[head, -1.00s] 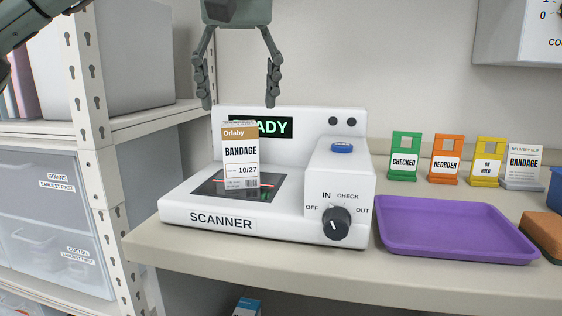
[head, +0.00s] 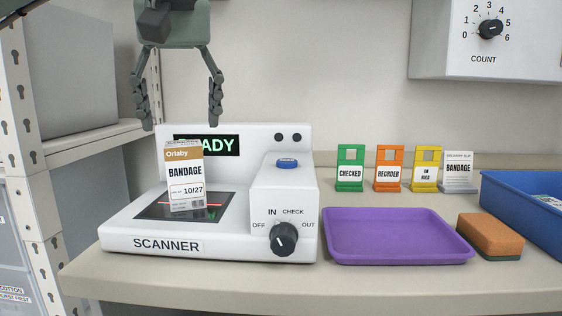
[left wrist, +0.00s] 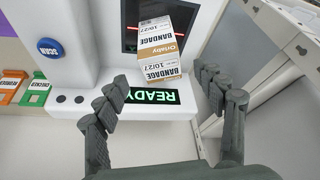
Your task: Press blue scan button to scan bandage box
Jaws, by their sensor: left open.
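The white scanner (head: 120,222) stands on the counter, and its green display reads READY. The bandage box (head: 185,180), white with a tan top band, stands upright on the scanner's dark window, with a red line beside it. The blue scan button (head: 287,163) is on top of the scanner's raised right block, and it shows as SCAN in the left wrist view (left wrist: 49,47). My left gripper (head: 182,122) is open and empty above the back of the scanner, behind and above the box, left of the button. My right gripper is not in view.
A dial (head: 284,238) on the scanner's front points near IN. A purple tray (head: 398,250), an orange-brown sponge (head: 490,235) and a blue bin (head: 525,215) lie to the right. Green, orange and yellow tags (head: 426,168) stand behind the tray. A shelf rack (head: 35,170) is at left.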

